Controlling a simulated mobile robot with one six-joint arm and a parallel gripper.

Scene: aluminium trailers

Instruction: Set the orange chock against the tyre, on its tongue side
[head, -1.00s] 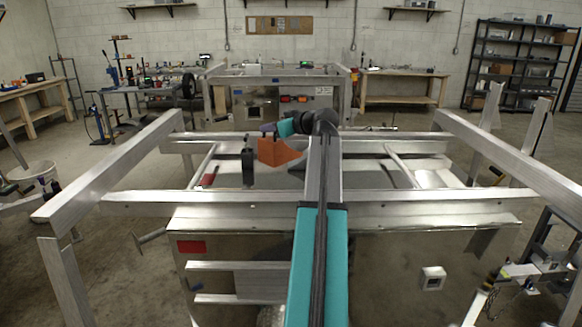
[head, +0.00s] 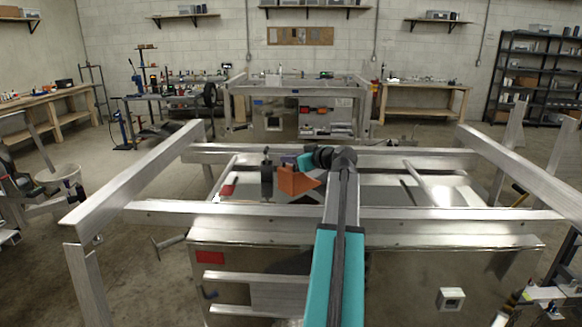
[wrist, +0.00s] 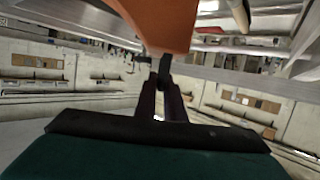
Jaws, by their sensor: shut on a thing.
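My gripper (wrist: 160,95) is shut on the orange chock (head: 298,181). In the head view the chock is held out in front of my arm, over the trailer frame, with its pointed end to the right. In the wrist view the chock (wrist: 165,22) fills the top middle, and my fingers meet its lower part. The trailer's tyre that the task names cannot be made out for certain. A dark upright part (head: 267,178) stands just left of the chock in the head view; whether they touch cannot be told.
Aluminium rails (head: 350,213) of a trailer frame cross in front of me, with long side rails (head: 135,175) at left and right. Another trailer (head: 300,105) stands behind. Workbenches (head: 425,100) and a black shelf (head: 535,75) line the wall. Bare floor shows on the left.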

